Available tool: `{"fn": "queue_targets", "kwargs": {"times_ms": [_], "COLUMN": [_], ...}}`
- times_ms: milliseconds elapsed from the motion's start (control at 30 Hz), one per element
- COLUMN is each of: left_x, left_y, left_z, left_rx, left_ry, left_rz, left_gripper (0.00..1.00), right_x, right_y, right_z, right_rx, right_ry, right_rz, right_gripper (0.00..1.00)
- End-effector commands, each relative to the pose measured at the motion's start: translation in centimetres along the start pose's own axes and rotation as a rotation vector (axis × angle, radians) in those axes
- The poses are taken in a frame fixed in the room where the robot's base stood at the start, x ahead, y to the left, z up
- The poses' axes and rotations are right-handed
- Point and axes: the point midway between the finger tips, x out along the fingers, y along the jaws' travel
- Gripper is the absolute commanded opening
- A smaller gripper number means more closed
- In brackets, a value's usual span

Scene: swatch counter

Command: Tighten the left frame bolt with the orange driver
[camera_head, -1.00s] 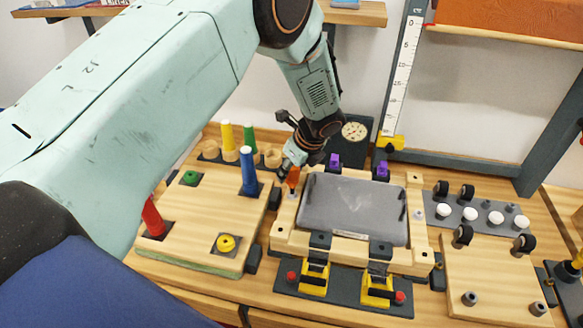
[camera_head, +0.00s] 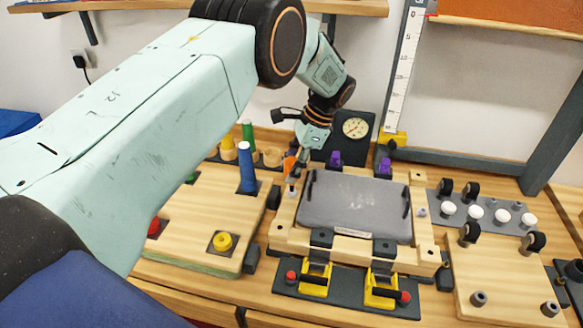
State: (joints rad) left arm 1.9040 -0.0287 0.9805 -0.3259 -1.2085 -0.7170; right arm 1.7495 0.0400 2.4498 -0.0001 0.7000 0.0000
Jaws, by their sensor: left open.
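The orange driver (camera_head: 289,164) stands roughly upright at the left rim of the wooden frame (camera_head: 284,236). Its lower end is by the left frame bolt (camera_head: 291,191), a small pale piece on that rim; I cannot tell whether they touch. My left gripper (camera_head: 303,158) is open, just behind and to the right of the driver's handle. Its fingers are small and partly hidden, so I cannot tell whether they touch the driver. A grey panel (camera_head: 355,207) lies in the frame. A right frame bolt (camera_head: 421,212) shows on the opposite rim. My right gripper is out of view.
Yellow clamps (camera_head: 314,281) line the frame's front, with purple blocks (camera_head: 335,159) behind it. A peg board with a blue peg (camera_head: 246,167) stands left. A dial gauge (camera_head: 355,128) stands behind. Casters and white knobs (camera_head: 501,215) sit right.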

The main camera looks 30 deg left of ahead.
Motion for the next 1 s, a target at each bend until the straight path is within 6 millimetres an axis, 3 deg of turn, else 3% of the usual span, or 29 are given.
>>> {"fn": "queue_targets", "kwargs": {"times_ms": [533,1000], "left_x": [0.0,-0.3], "left_y": [0.0,0.2], "left_z": [0.0,0.3], "left_rx": [0.010,0.512], "left_ry": [-0.001,0.000], "left_rz": [-0.003,-0.214], "left_gripper": [0.01,0.00], "right_x": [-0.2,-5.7], "right_y": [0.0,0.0], "right_z": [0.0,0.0], "right_rx": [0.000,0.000], "right_ry": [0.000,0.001], "right_rz": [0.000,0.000], "right_gripper": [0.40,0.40]}}
